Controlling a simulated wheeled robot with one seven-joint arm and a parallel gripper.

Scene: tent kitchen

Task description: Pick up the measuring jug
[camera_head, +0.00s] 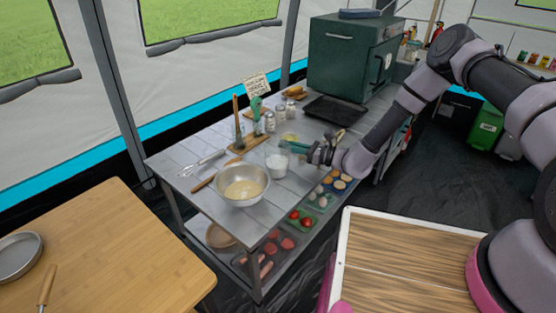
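A small clear vessel with white contents, apparently the measuring jug (277,163), stands upright on the grey table (180,160), just behind and right of a metal mixing bowl (242,184). My gripper (308,151) reaches in from the right, low over the table and close to the right of the jug. Its fingers are small and dark here, so I cannot tell whether they are open or shut, or whether they touch the jug. A green item (297,146) shows right at the gripper and is partly hidden by it.
A whisk (203,163), a wooden spoon (203,184), jars (269,120) and a dark tray (335,111) share the table. A green oven (348,60) stands at the back. Food trays (303,219) sit below the table's front edge. A wooden table (110,250) is at the left.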

